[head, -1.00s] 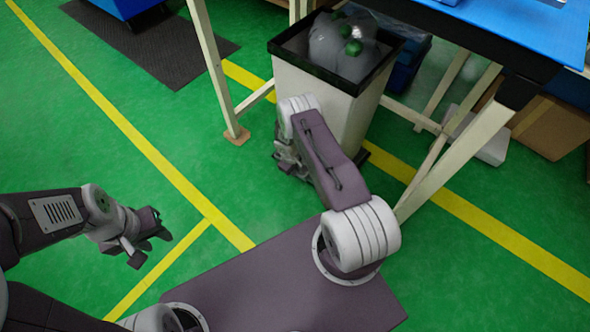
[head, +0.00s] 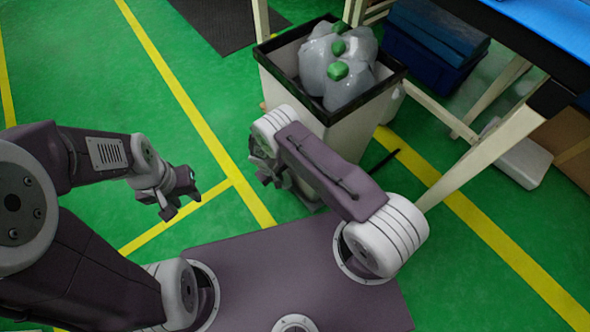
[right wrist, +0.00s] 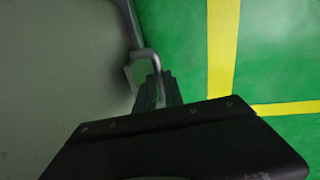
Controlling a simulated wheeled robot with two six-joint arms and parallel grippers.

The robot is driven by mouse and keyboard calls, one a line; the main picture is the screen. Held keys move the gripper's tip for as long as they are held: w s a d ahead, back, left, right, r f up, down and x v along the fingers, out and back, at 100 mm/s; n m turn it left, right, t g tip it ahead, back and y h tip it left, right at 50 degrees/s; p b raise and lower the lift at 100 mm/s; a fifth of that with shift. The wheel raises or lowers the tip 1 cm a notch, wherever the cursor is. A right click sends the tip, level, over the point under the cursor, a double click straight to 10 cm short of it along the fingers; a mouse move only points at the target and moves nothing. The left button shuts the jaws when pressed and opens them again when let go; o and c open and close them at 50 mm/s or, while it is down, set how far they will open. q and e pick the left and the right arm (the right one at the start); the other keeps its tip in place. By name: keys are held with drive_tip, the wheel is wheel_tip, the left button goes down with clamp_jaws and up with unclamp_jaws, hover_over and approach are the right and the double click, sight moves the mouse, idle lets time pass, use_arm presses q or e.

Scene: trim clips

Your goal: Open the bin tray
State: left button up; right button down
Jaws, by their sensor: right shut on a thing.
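The bin tray (head: 346,135) is a tall pale box with a black rim, full of clear plastic bottles (head: 338,70) with green caps. It stands at the table's front side, partly out from under it. My right gripper (head: 264,168) is low at the bin's near side; my arm partly covers it in the head view. In the right wrist view its fingers (right wrist: 155,92) are shut on a grey metal handle (right wrist: 150,60) beside a pale panel. My left gripper (head: 183,197) is open and empty above the floor at left, apart from the bin.
The blue-topped table (head: 540,30) and its pale legs (head: 480,155) stand right of the bin. A dark mat (head: 215,20) is at the back. The green floor at left is clear.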

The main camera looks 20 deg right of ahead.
drive_tip(key=s+a+b, duration=0.1)
drive_tip(key=s+a, duration=0.3)
drive_tip(key=a, duration=0.7)
drive_tip(key=shift+s+a+b, duration=0.15)
drive_tip(key=shift+s+b, duration=0.1)
drive_tip(key=shift+b, duration=0.05)
drive_tip(key=c, duration=1.5)
unclamp_jaws()
drive_tip(key=shift+o, duration=0.2)
wheel_tip(320, 180, up, 9)
drive_tip(key=a+p, duration=0.1)
drive_tip(key=p, duration=0.4)
drive_tip(key=shift+s+a+p, duration=0.2)
drive_tip(key=shift+s+p, duration=0.15)
